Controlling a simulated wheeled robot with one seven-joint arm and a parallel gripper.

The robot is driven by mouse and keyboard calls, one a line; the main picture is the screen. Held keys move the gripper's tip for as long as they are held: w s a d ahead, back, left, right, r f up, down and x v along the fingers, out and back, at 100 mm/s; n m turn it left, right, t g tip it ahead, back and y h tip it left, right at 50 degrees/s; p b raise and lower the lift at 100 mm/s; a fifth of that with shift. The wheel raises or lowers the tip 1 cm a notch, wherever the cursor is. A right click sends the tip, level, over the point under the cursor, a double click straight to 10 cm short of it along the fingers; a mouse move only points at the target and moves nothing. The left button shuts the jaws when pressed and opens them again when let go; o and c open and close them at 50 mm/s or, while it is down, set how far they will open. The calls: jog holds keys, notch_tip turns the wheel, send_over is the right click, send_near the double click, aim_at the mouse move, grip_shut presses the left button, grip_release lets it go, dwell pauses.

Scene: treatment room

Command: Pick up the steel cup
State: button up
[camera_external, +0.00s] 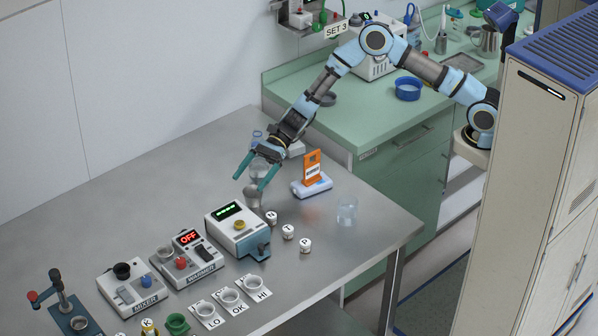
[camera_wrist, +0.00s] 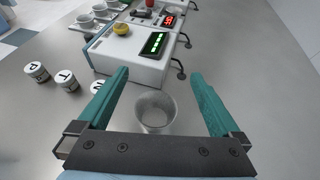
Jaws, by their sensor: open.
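The steel cup (camera_external: 253,195) stands upright on the grey metal table, just behind the white box with the green display. In the wrist view a grey round cup (camera_wrist: 156,108) shows its open top between my two fingers, nearer the palm than the tips. My gripper (camera_external: 249,184) is open, its teal fingers spread wide and pointing down and forward over the cup. The fingers (camera_wrist: 159,75) appear apart from the cup on both sides. The palm bar hides the area below the cup in the wrist view.
The white box with a green display (camera_external: 238,230) stands close in front of the cup. Small lettered jars (camera_external: 288,231) stand to its right. The table's left rear is clear.

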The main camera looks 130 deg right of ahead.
aim_at(248, 201)
notch_tip(248, 201, down, 4)
jog(key=shift+r+p, duration=0.1)
jog(key=shift+p, duration=0.55)
notch_tip(248, 201, down, 2)
jog(key=shift+a+f+p, duration=0.1)
jog(key=shift+f+p, duration=0.15)
jog(key=shift+p, duration=0.25)
jog(key=shift+x, duration=1.1)
jog(key=shift+w+f+p, duration=0.3)
jog(key=c, duration=1.2)
